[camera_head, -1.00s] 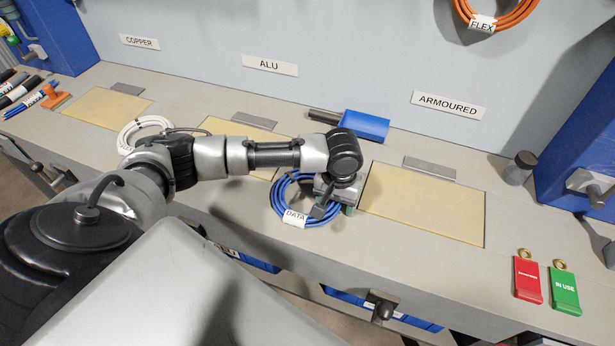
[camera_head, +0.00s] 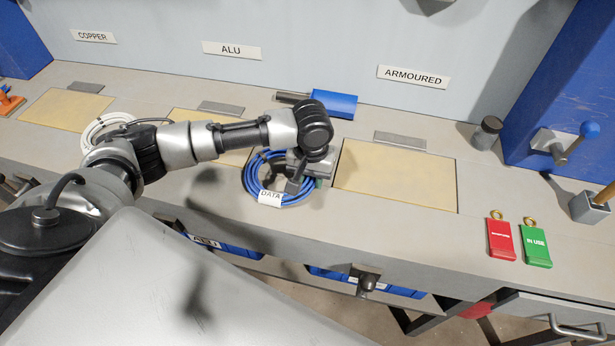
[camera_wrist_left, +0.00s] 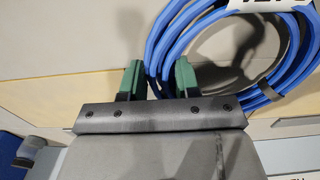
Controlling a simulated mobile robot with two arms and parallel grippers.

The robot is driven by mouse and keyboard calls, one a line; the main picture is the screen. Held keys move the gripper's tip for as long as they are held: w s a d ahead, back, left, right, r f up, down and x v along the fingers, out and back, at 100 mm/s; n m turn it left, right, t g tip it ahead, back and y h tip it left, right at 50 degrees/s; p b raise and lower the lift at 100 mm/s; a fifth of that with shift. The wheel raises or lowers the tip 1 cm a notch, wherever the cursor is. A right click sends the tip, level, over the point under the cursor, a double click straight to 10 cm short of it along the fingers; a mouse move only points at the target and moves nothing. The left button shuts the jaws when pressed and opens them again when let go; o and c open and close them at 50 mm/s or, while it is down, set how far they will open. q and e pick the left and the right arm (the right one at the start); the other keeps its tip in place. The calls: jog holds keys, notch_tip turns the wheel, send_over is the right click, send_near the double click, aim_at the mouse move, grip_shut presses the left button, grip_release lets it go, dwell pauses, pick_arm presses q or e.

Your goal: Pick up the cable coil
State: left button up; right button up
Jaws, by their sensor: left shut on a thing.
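The blue cable coil (camera_head: 253,187) has a white DATA tag (camera_head: 270,198) and is at the front middle of the bench in the head view. My left gripper (camera_head: 308,178) is at the coil's right side, pointing down. In the left wrist view, the coil (camera_wrist_left: 157,42) passes between the green fingers of the left gripper (camera_wrist_left: 158,78), which is shut on its strands. The arm hides part of the coil in the head view. I cannot tell whether the coil touches the bench. My right gripper is not in view.
Tan mats (camera_head: 395,178) lie below the COPPER, ALU and ARMOURED signs. A white coil (camera_head: 92,130) is to the left, a blue-bladed tool (camera_head: 333,104) behind my arm. Red (camera_head: 502,240) and green (camera_head: 536,245) tags lie at the right. Blue bins (camera_head: 330,278) sit beneath the bench.

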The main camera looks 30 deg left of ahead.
pick_arm(q)
jog(key=r, duration=0.1)
jog(key=d+r, duration=0.1)
jog(key=r, duration=0.1)
jog(key=s+d+r, duration=0.1)
jog(key=d+r, duration=0.5)
jog(key=d, duration=0.4)
jog(key=shift+s+d+r, duration=0.2)
jog(key=shift+s+d, duration=0.1)
jog(key=shift+s, duration=0.05)
